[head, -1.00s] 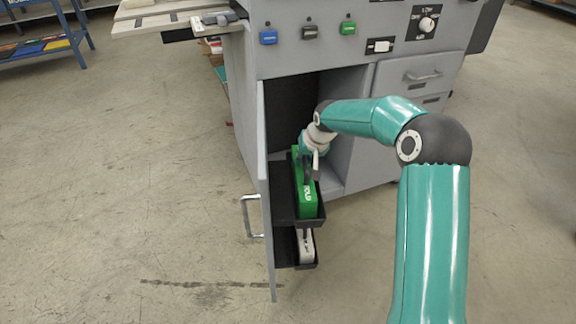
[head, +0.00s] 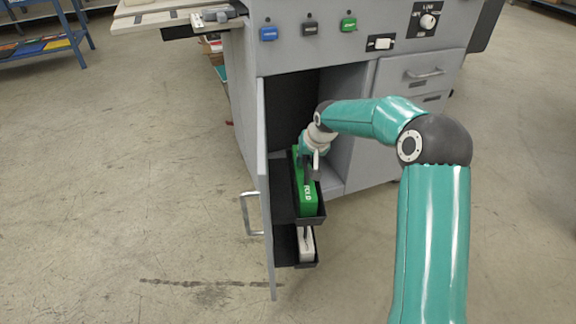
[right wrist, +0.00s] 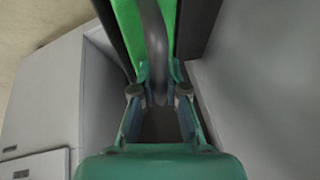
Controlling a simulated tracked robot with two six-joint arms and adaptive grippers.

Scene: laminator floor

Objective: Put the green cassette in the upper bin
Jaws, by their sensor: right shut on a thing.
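The green cassette (head: 308,197) stands upright in the black upper bin (head: 313,222) on the inside of the open cabinet door. White lettering shows on its near end. My right gripper (head: 312,172) is at the top of the cassette and shut on its dark handle. The right wrist view shows the green cassette (right wrist: 124,20) with the dark handle running between the fingers (right wrist: 158,98). The bin walls stand close on both sides of the cassette. My left gripper is in neither view.
A lower door bin (head: 303,264) holds a white cassette (head: 306,243). The open door (head: 262,180) with its handle (head: 251,214) stands left of the bins. Blue, dark and green tags (head: 348,24) line the panel above.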

